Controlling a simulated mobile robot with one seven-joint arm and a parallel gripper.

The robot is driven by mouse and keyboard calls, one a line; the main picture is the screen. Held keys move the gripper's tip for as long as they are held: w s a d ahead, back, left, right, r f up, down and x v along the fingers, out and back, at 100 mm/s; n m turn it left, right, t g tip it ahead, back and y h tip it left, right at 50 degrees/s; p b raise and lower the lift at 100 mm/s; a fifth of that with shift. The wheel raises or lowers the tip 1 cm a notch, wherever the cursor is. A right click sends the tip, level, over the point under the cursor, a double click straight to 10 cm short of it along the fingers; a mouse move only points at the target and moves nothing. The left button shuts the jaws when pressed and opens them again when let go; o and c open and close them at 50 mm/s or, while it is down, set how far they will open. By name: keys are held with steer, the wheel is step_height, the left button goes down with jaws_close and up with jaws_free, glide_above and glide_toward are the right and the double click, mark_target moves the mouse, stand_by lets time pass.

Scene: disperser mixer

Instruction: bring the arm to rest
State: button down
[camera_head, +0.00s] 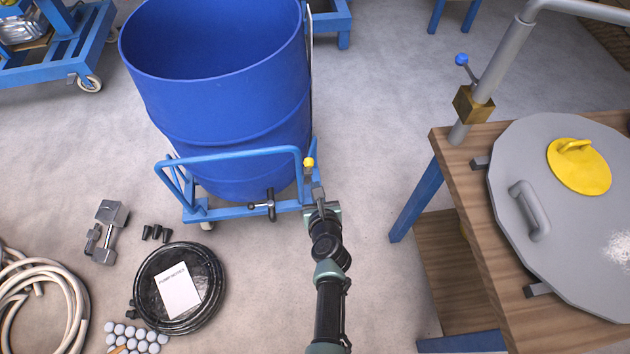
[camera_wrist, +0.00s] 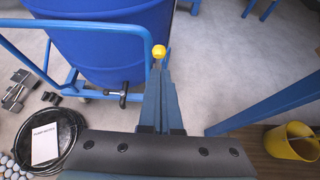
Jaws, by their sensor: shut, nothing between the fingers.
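My arm reaches forward from the bottom of the head view. My gripper (camera_head: 314,188) is at its end, beside the right end of the blue drum cart (camera_head: 228,154). In the wrist view the fingers (camera_wrist: 160,72) are together with nothing between them. A yellow knob (camera_head: 309,163) shows just beyond the fingertips, and it also shows in the wrist view (camera_wrist: 159,51). I cannot tell whether the fingertips touch it.
A large blue drum (camera_head: 225,95) stands on the cart. A wooden table (camera_head: 462,180) with a grey lid (camera_head: 560,245) is at right. A black coil (camera_head: 150,281), pale hose (camera_head: 45,312) and metal clamp (camera_head: 106,232) lie at left. Floor between cart and table is clear.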

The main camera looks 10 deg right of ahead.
steer(key=shift+s+r, duration=0.2)
steer(key=shift+r, duration=0.05)
stand_by(0.4)
